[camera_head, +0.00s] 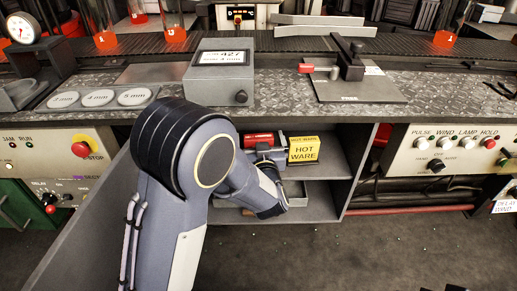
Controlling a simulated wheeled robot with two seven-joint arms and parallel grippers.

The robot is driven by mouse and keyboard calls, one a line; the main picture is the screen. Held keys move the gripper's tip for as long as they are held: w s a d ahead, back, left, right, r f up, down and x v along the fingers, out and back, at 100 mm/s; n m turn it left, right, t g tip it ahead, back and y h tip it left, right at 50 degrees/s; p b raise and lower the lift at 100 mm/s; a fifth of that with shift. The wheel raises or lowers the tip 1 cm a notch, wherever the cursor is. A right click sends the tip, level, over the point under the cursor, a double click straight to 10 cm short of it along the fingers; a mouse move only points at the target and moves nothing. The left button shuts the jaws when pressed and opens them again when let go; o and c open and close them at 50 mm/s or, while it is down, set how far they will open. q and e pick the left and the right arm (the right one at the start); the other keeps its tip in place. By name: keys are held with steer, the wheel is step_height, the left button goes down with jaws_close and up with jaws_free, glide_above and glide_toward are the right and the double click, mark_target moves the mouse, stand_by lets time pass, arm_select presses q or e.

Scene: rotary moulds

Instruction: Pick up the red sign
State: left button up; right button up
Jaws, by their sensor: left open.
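A red object (259,140) lies on the upper shelf of the open grey cabinet below the bench. It is partly hidden by my left arm, and I cannot read any lettering on it. A yellow "HOT WARE" sign (304,150) stands just to its right on the same shelf. My left gripper (268,162) reaches into the cabinet, in front of the red object and left of the yellow sign. It is open, but its fingers are small and partly hidden, so I cannot tell whether they touch anything. My right gripper is not in view.
The metal bench top (280,90) above the cabinet carries a grey display box (219,78) and a black clamp with a red handle (348,62). Control panels (445,150) flank the cabinet. A grey tray (295,193) is on the lower shelf.

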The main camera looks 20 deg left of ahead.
arm_select(q)
steer(key=shift+x, duration=0.75)
steer(key=c, duration=1.1)
